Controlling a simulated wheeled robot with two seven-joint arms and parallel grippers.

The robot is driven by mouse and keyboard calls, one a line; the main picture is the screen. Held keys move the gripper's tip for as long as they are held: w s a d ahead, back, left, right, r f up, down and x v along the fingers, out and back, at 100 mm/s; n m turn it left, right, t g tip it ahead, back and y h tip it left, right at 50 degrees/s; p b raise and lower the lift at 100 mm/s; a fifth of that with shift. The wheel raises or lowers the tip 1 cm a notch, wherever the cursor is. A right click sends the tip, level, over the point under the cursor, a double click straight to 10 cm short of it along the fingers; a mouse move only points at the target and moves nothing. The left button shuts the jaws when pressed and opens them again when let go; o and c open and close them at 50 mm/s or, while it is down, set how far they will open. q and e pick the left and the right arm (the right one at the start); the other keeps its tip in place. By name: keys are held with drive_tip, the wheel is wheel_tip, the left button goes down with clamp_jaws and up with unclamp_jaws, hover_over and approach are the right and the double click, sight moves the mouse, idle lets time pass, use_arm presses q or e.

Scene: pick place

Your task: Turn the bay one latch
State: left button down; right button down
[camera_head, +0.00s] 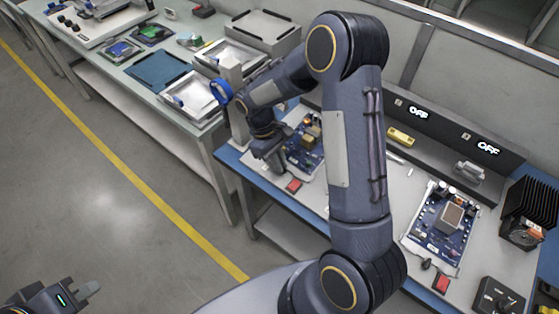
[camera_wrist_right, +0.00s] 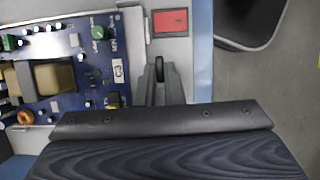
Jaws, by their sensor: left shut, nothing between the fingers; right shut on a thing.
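My right gripper (camera_wrist_right: 160,86) is shut on the bay one latch (camera_wrist_right: 159,69), a small dark piece showing between the fingertips. The latch is beside the blue circuit board (camera_wrist_right: 75,72), close to a red square (camera_wrist_right: 170,22). In the head view, my right gripper (camera_head: 276,164) points down at the front left of the left board (camera_head: 304,150); there the latch is hidden by the gripper. The red square (camera_head: 293,186) shows just in front of it. My left gripper (camera_head: 88,289) is shut and empty at the bottom left, over the floor.
A second board (camera_head: 441,224) with its own dark latch (camera_head: 427,264) lies at the right. Behind, a console (camera_head: 440,128) shows two "OFF" displays. A black finned block (camera_head: 527,214) stands at the right edge. A side table (camera_head: 128,85) holds trays.

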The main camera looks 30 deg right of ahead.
drive_tip(key=c, duration=1.5)
unclamp_jaws()
drive_tip(key=shift+c, duration=0.2)
drive_tip(key=shift+r, duration=0.1)
drive_tip(key=v, duration=0.7)
drive_tip(key=shift+w+r, duration=0.2)
drive_tip(key=shift+r, duration=0.15)
